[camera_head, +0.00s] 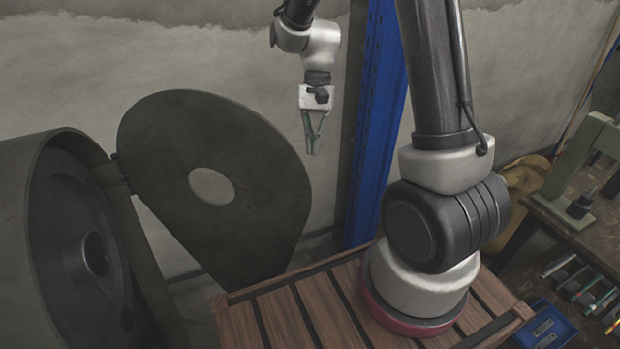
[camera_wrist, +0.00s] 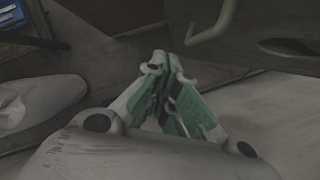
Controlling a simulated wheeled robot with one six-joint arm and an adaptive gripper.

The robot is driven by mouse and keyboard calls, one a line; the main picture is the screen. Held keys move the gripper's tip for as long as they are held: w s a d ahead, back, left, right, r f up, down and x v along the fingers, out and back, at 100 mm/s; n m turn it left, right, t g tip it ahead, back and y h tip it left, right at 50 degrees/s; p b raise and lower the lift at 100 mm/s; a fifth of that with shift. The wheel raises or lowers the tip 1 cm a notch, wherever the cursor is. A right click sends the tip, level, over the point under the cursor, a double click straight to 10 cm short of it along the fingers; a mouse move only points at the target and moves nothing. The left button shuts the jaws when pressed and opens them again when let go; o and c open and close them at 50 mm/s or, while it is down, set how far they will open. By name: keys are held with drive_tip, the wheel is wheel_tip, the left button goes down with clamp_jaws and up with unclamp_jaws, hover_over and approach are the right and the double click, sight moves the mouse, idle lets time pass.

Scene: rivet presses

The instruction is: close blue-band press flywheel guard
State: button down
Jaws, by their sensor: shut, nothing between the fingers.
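The flywheel guard (camera_head: 235,150) is a large dark green-grey plate with a round hole, in the head view. It stands swung open from the round flywheel housing (camera_head: 45,230) at the left, joined to it at a hinge on the plate's left side. The housing's dark inside is exposed. My gripper (camera_head: 312,152) hangs to the right of the guard's upper right edge, fingers down, shut and empty. In the wrist view my gripper (camera_wrist: 168,62) points toward a bent bar handle (camera_wrist: 212,25) on a dark surface, with no clear contact. No blue band shows on the press.
A blue upright post (camera_head: 375,130) stands behind my arm, near the grey wall (camera_head: 70,55). At the right are a workbench (camera_head: 575,235) with a green press frame (camera_head: 575,165), loose tools and a blue tray (camera_head: 545,328). The floor below the guard is partly hidden.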

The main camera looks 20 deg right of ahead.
drive_tip(key=s+a+f, duration=0.4)
drive_tip(key=s+f, duration=0.2)
drive_tip(key=f, duration=0.3)
drive_tip(key=shift+s, duration=0.25)
drive_tip(key=shift+a, duration=0.1)
